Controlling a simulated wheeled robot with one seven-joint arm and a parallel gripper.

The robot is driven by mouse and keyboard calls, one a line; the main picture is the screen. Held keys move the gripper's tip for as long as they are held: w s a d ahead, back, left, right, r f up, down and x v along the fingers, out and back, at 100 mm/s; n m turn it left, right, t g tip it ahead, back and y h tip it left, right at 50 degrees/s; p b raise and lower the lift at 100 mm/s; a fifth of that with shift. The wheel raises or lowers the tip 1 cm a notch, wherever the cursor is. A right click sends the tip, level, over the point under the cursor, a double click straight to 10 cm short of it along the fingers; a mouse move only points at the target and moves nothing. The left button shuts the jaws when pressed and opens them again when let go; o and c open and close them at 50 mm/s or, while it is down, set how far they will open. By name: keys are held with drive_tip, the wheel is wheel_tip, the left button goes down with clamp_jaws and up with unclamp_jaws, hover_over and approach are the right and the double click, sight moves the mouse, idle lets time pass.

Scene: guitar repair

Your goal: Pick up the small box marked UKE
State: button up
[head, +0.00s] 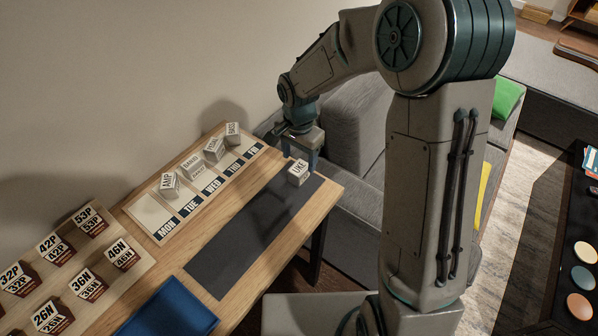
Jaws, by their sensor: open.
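The small white box marked UKE (298,172) sits on the far end of the dark mat (246,232), near the table's right edge. My gripper (302,158) is just above and behind the box, pointing down. Its fingers look close to the box's far side and top. It is open, and I cannot tell whether a finger touches the box or whether the fingers are around it.
A weekday board (152,214) holds several white boxes, including one marked AMP (169,184). Labelled boxes stand on a wooden rack (128,277) at left. A blue tray (168,312) is at the front. A grey sofa (352,138) lies beyond the table.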

sight(299, 168)
drive_tip(key=shift+s+f+p, duration=0.1)
drive_tip(key=shift+f+p, duration=0.25)
drive_tip(key=shift+f, duration=2.45)
drive_tip(key=c, duration=1.1)
